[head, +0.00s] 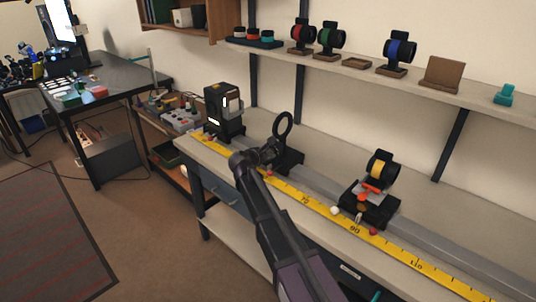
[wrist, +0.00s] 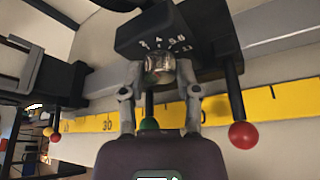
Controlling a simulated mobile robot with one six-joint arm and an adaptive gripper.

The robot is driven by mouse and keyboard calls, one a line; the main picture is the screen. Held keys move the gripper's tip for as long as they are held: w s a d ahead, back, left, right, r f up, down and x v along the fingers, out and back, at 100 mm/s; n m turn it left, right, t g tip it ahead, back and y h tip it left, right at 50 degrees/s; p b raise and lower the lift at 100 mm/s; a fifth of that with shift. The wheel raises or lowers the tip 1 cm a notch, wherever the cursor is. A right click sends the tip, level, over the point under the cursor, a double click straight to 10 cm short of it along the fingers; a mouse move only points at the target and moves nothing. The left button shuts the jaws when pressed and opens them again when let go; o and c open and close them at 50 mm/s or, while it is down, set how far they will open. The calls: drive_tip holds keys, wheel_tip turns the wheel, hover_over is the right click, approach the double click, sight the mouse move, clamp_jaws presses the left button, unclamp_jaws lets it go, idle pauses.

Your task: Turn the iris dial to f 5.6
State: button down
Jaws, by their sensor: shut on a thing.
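The iris dial (wrist: 158,68) is a small silver knob under a black block in the wrist view. White scale figures (wrist: 164,43) are printed on the block above it; they are small and hard to read. My gripper (wrist: 160,76) has one finger on each side of the knob and is shut on it. I cannot tell which figure the dial points to. In the head view my gripper (head: 268,156) is at the carrier (head: 290,164) below an upright black ring (head: 283,126), and hides the dial.
A red ball-ended lever (wrist: 243,135) hangs right of my gripper, and a green ball (wrist: 150,124) sits between the fingers. A yellow ruler (head: 306,199) runs along the bench front. A lamp box (head: 224,110) stands left on the rail, another carrier (head: 369,205) right.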

drive_tip(key=m+t+b, duration=0.1)
drive_tip(key=m, duration=0.1)
drive_tip(key=m+t+y+b, duration=0.1)
drive_tip(key=shift+s+d+f+m, duration=0.1)
drive_tip(key=shift+f+m, duration=0.2)
drive_tip(key=shift+m, duration=0.1)
drive_tip(key=shift+m+t+y+b, duration=0.4)
drive_tip(key=shift+m+t+b, duration=0.4)
drive_tip(key=shift+m+b, duration=0.5)
drive_tip(key=shift+r, duration=0.1)
drive_tip(key=shift+c, duration=1.7)
unclamp_jaws()
drive_tip(key=shift+r+n+g+p, duration=0.15)
drive_tip(key=shift+n+g+p, duration=0.15)
drive_tip(key=shift+p, duration=0.3)
